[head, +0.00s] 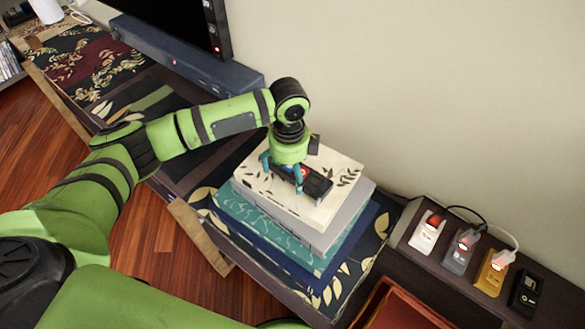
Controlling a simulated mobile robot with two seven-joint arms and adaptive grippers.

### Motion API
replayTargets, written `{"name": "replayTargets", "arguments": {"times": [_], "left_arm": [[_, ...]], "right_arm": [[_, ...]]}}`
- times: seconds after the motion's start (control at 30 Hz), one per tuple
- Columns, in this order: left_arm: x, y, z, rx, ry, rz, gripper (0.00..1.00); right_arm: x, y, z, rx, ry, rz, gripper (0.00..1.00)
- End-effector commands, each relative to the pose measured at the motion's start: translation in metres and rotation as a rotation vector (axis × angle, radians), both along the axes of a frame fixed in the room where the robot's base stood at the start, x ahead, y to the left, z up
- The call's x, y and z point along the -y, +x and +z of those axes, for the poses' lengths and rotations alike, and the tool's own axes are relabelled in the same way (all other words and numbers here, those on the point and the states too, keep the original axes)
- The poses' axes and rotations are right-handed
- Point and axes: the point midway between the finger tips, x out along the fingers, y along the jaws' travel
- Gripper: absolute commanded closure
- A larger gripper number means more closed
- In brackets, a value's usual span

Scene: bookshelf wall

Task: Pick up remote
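A dark remote (318,184) with a small red spot lies on top of a stack of books. The top book (335,165) is cream with dark leaf prints. My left gripper (282,178) points down from above over the left part of the remote. Its teal fingers are spread apart, with the remote's left part below and between them. I cannot tell whether the fingertips touch the remote. The gripper hides part of the remote. My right gripper is not in view.
Below the cream book are grey, teal and dark blue books (270,235) on a dark ledge. A red box (400,310) is at the bottom. A screen (180,20) and blue-grey bar (190,60) stand behind the arm.

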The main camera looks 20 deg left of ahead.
Motion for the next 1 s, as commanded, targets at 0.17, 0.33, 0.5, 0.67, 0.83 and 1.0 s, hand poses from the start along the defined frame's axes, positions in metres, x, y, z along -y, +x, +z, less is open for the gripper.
{"name": "replayTargets", "arguments": {"times": [0.17, 0.33, 0.5, 0.67, 0.83, 1.0], "left_arm": [[0.000, 0.000, 0.000, 0.000, 0.000, 0.000, 0.66], [0.000, 0.000, 0.000, 0.000, -0.001, 0.000, 0.67], [0.000, 0.000, 0.001, 0.000, -0.001, 0.000, 0.67], [0.001, 0.001, 0.007, 0.001, -0.003, 0.000, 0.67], [0.001, 0.001, 0.023, 0.003, -0.002, -0.001, 0.67], [0.001, 0.001, 0.040, 0.003, -0.002, 0.000, 0.67]], "right_arm": [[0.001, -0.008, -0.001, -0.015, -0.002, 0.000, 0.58], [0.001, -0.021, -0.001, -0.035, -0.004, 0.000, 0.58], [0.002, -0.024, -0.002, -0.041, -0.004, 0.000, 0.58], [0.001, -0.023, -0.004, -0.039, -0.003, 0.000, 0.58], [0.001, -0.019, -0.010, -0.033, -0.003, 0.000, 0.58], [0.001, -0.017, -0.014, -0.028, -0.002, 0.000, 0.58]]}}
